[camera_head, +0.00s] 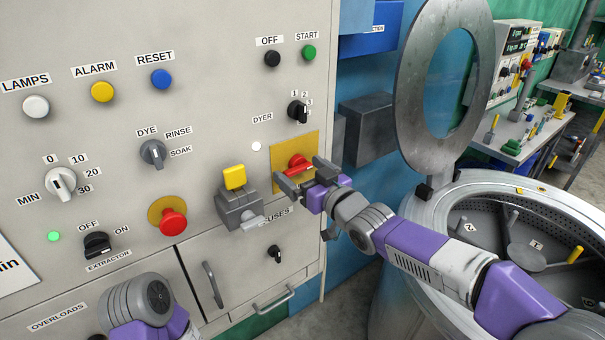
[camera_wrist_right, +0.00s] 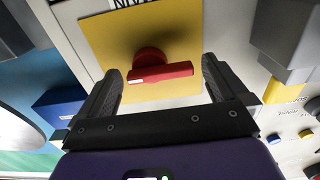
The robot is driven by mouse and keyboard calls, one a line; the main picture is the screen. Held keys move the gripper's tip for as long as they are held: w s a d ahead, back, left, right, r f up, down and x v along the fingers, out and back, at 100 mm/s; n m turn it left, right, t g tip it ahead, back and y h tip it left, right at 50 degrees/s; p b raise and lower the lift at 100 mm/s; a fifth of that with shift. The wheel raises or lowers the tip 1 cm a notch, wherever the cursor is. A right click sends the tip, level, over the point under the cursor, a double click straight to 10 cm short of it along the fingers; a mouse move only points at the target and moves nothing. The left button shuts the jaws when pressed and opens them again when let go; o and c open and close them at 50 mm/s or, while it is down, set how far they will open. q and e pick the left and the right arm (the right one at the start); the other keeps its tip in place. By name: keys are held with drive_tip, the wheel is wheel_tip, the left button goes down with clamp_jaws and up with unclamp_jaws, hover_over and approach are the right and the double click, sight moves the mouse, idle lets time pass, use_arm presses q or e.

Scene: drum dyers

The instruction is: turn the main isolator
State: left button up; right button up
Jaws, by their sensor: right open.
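The main isolator is a red rotary handle (camera_head: 296,168) on a square yellow plate (camera_head: 311,143), low on the right side of the grey panel. My right gripper (camera_head: 306,176) is right in front of it. In the right wrist view the red handle (camera_wrist_right: 165,74) lies crosswise between the two open fingers (camera_wrist_right: 161,68), with a gap on each side. The yellow plate (camera_wrist_right: 112,38) shows behind it, its label cut off at the top edge. How deep the fingertips reach past the handle is hard to tell. My left gripper is out of view; only my left arm shows at the bottom left.
A grey switch box with a yellow top (camera_head: 235,177) juts out left of the isolator. A rotary selector (camera_head: 297,111) sits above, and a red button (camera_head: 173,222) further left. The open drum (camera_head: 520,230) with its raised ring lid (camera_head: 402,100) stands right, beneath my right arm.

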drive_tip(key=shift+c, duration=0.3)
drive_tip(key=c, duration=1)
drive_tip(key=shift+o, duration=0.2)
drive_tip(key=shift+f+n, duration=0.1)
drive_tip(key=shift+n, duration=0.2)
drive_tip(key=n+b, duration=0.2)
drive_tip(key=n, duration=0.3)
drive_tip(key=f+n+b, duration=0.1)
drive_tip(key=n+b, duration=0.1)
drive_tip(key=n, duration=0.4)
drive_tip(key=d+n+b, duration=0.1)
drive_tip(key=n+b, duration=0.2)
drive_tip(key=n, duration=0.3)
drive_tip(key=shift+w+f, duration=0.15)
drive_tip(key=shift+w, duration=0.2)
drive_tip(key=shift+n, duration=0.3)
